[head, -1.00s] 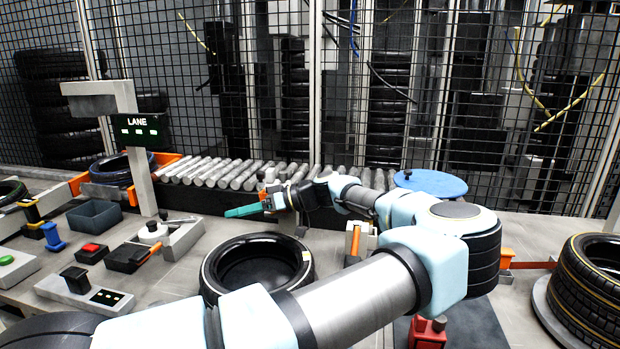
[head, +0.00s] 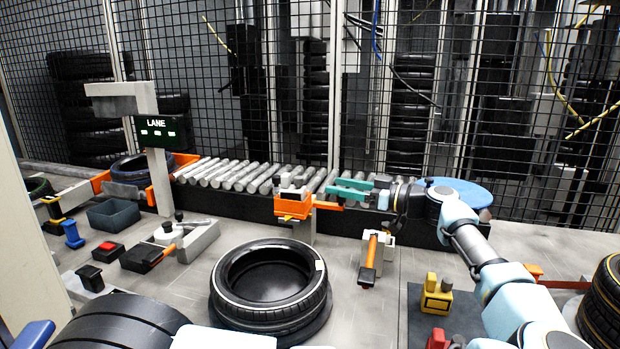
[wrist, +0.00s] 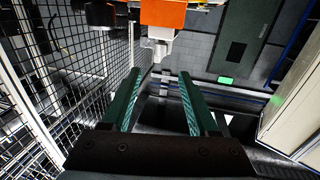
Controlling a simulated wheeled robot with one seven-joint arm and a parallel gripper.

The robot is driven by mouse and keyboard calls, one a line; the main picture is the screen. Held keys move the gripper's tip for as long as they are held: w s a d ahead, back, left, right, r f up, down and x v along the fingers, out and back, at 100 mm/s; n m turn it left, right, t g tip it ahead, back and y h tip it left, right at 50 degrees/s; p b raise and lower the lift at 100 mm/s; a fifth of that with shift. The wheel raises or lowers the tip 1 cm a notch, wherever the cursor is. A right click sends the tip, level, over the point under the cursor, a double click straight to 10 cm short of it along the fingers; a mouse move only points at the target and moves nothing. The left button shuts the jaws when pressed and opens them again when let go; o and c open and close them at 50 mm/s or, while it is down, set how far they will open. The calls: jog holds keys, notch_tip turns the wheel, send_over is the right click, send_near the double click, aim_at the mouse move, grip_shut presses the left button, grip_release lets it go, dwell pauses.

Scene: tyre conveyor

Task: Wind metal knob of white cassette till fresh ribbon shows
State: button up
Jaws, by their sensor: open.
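A small pale block (head: 291,182), possibly the white cassette, sits on an orange holder (head: 293,207) on a post in front of the rollers. In the wrist view a pale piece (wrist: 160,36) with a small end stub shows under the orange body (wrist: 163,13), ahead of my fingers. I cannot tell for certain that the stub is the metal knob, and no ribbon can be made out. My gripper (head: 331,189) has teal fingers, open and empty, pointing left at the holder from its right side. In the wrist view a gap separates the fingertips (wrist: 160,73) from the pale piece.
The roller conveyor (head: 230,174) runs behind the holder. A tyre (head: 270,312) lies in front. A white round piece (head: 167,234) with a dark knob stands at left. An orange-handled tool (head: 371,255) stands at right. A mesh fence (head: 330,70) closes the back.

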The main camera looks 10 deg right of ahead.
aim_at(299, 182)
jog(key=p+x, duration=0.4)
jog(key=x, duration=0.4)
jog(key=shift+w+a+r, duration=0.2)
jog(key=shift+a, duration=0.1)
jog(key=shift+w+a+f+p, duration=0.2)
jog(key=shift+w+a+p, duration=0.15)
jog(key=shift+w+a, duration=0.25)
grip_shut()
